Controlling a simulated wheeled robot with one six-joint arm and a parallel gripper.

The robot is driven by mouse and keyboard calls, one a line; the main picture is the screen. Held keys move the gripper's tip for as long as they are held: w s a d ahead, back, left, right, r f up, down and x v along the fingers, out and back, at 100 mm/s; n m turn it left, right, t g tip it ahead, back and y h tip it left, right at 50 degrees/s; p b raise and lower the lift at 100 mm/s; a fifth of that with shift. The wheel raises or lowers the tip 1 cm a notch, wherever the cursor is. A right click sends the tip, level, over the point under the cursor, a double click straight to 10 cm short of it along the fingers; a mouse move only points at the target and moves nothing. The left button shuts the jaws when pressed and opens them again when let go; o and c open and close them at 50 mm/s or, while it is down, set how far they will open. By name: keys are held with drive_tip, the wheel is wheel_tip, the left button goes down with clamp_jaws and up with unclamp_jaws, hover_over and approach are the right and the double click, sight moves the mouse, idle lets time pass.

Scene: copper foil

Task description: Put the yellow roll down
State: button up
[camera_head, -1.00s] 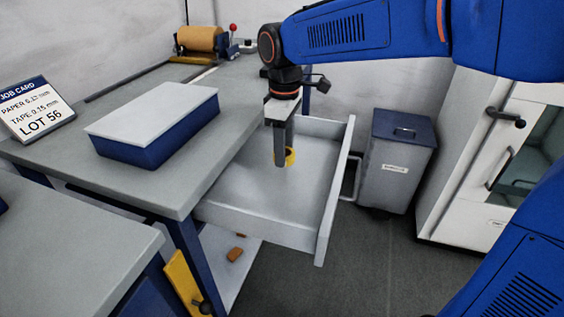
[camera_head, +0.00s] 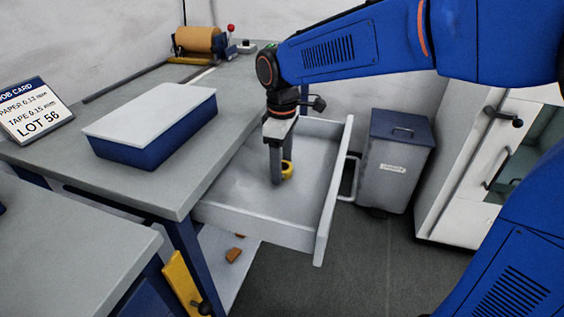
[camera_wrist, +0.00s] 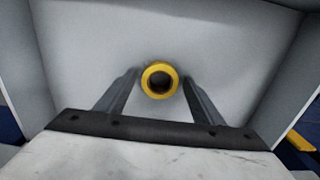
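The yellow roll (camera_head: 287,170) is low inside the open, pale grey drawer (camera_head: 262,227). My gripper (camera_head: 279,178) reaches straight down into the drawer, with its fingertips at the roll. In the wrist view the roll (camera_wrist: 147,81) shows as a yellow ring with a dark hole, between the two fingertips (camera_wrist: 161,76). The fingers are closed on its sides. I cannot tell for certain whether the roll touches the drawer floor. In the head view a finger partly hides the roll.
The drawer's walls surround my gripper; its floor around the roll is bare. A blue box with a white lid (camera_head: 150,125) stands on the bench (camera_head: 130,185) to the left. A grey bin (camera_head: 398,165) and a white cabinet (camera_head: 470,185) stand to the right.

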drive_tip(key=shift+r, duration=0.1)
wheel_tip(320, 180, up, 12)
idle(0.7)
drive_tip(key=shift+s, duration=0.1)
